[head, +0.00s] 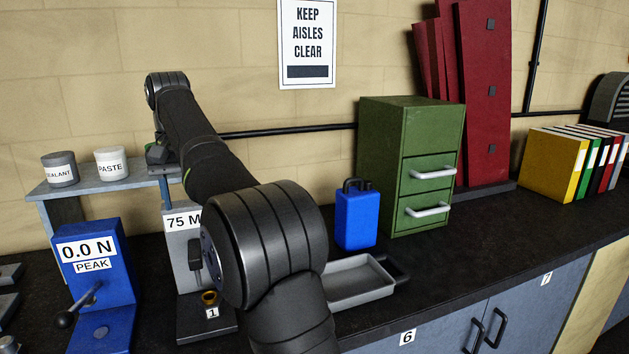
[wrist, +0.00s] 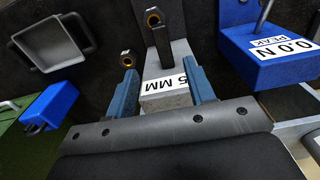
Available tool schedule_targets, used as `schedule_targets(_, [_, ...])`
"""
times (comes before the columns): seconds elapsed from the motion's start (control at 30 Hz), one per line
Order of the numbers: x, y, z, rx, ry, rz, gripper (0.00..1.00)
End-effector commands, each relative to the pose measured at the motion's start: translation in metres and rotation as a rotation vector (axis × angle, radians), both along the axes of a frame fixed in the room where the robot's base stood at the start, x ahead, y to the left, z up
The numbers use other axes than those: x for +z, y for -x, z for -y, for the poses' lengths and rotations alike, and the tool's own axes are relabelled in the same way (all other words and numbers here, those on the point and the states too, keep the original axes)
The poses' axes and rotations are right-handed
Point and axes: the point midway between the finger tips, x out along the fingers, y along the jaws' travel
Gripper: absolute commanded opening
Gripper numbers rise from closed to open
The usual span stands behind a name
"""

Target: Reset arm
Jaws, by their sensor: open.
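The grey block labelled 75 MM (wrist: 172,90) lies below and beyond my gripper (wrist: 163,76) in the wrist view. My gripper's two blue fingers are apart, with nothing seen held between them. A dark lever (wrist: 160,42) with a brass ring at its end stands out from the block. Another dark piece with a brass ring (wrist: 127,61) is by the left finger; whether they touch I cannot tell. In the head view the grey block (head: 183,245) is partly hidden behind my arm, with a dark lever (head: 195,256) on its front and a ring above label 1.
A blue gauge reading 0.0 N (head: 95,265) stands left of the block. A shelf (head: 105,186) holds two tins. To the right are a grey tray (head: 350,290), a blue can (head: 356,218) and a green cabinet (head: 380,165).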

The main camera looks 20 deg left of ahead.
Motion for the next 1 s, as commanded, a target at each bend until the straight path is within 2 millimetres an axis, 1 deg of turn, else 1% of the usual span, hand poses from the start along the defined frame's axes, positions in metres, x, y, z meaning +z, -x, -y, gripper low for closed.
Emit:
schedule_targets(0.17, [-0.002, 0.000, 0.000, 0.000, 0.000, 0.000, 0.49])
schedule_targets(0.27, [-0.007, 0.000, 0.000, 0.000, 0.001, -0.001, 0.49])
schedule_targets(0.37, [-0.018, 0.000, 0.000, 0.000, 0.003, -0.001, 0.49])
schedule_targets(0.67, [-0.069, 0.000, 0.001, 0.000, 0.004, -0.003, 0.49])
schedule_targets(1.0, [-0.137, 0.000, 0.000, 0.000, 0.005, -0.004, 0.49])
